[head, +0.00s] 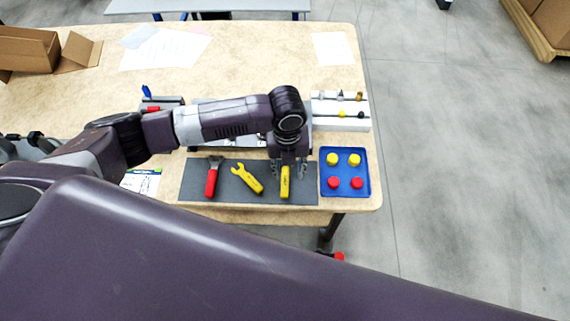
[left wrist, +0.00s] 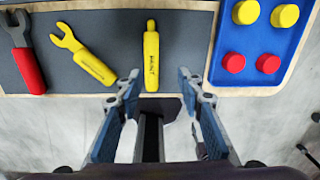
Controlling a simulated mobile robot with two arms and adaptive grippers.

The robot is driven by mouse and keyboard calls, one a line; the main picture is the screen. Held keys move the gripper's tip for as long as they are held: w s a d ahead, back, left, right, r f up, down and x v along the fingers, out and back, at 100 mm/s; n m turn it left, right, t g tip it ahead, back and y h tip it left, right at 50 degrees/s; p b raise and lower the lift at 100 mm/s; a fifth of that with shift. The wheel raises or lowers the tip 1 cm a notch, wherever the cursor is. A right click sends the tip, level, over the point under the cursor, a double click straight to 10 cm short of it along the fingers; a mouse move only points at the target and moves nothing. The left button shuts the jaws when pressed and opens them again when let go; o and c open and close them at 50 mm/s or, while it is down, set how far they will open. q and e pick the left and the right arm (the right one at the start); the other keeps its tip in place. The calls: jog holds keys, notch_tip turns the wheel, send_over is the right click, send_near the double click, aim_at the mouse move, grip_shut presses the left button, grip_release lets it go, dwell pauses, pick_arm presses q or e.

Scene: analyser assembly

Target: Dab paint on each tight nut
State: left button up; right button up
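A yellow paint marker (head: 285,186) lies on the dark grey mat (head: 225,168), the rightmost of three tools there. It also shows in the left wrist view (left wrist: 151,62), lying lengthwise just beyond my fingertips. My left gripper (head: 288,172) is over the marker, pointing down, its fingers spread and empty. In the left wrist view its two fingertips (left wrist: 158,76) stand apart, either side of the marker's lower end. The assembly behind my left arm is mostly hidden, and I cannot make out any nuts. My right gripper is in neither view.
A red-handled wrench (head: 211,180) and a yellow wrench (head: 247,179) lie left of the marker. A blue tray (head: 345,173) with yellow and red caps stands right of the mat. A white rack (head: 335,121) with small parts stands behind it. The table's front edge is close.

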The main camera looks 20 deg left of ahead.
aim_at(285, 178)
pick_arm(q)
jog(key=shift+w+a+r+m, duration=0.1)
jog(key=shift+w+a+m, duration=0.1)
jog(key=shift+a, duration=0.2)
jog(key=shift+w+a+r+m, duration=0.1)
jog(key=shift+a+m, duration=0.1)
jog(key=shift+a, duration=0.15)
notch_tip(285, 178, down, 4)
jog(key=b, duration=0.4)
jog(key=shift+r, duration=0.15)
jog(key=shift+f, duration=0.35)
jog(key=shift+d+f+b, duration=0.1)
jog(key=shift+f+b, duration=0.45)
jog(key=shift+f, duration=0.5)
jog(key=shift+c, duration=0.2)
grip_shut()
jog(key=r+p, duration=0.2)
jog(key=s+r+p, duration=0.1)
jog(key=r+p, duration=0.1)
jog(key=p, duration=0.1)
jog(key=r+p, duration=0.2)
jog(key=shift+s+d+r, duration=0.15)
jog(key=shift+s, duration=0.1)
